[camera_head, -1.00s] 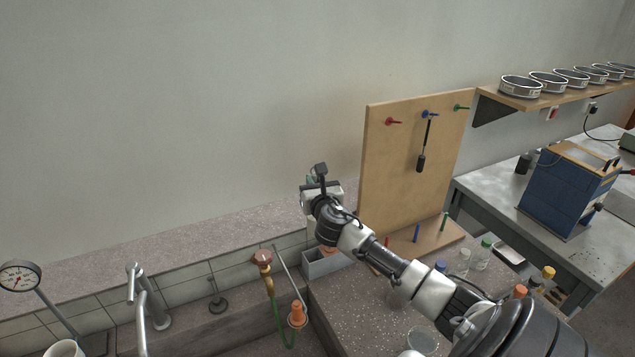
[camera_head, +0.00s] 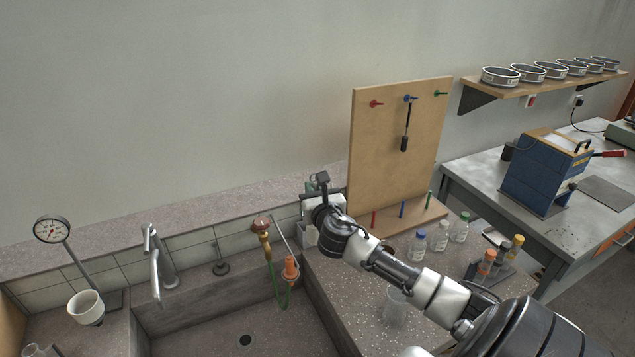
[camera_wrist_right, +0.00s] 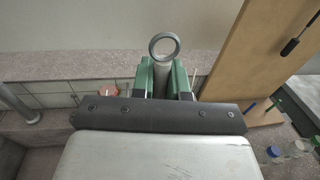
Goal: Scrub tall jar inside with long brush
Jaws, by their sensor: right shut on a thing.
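My right gripper (camera_head: 313,187) is at the left of the pegboard, above the back of the bench. A clear glass vessel (camera_head: 395,308) stands on the speckled bench below my right forearm. I cannot tell whether it is the tall jar. My left gripper is out of view.
A pegboard (camera_head: 385,150) with a hanging black brush (camera_head: 405,142) stands behind the bench. A sink (camera_head: 215,325) with a tap (camera_head: 155,265) and an orange-tipped tube (camera_head: 290,268) lies left. Capped bottles (camera_head: 440,236) stand right.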

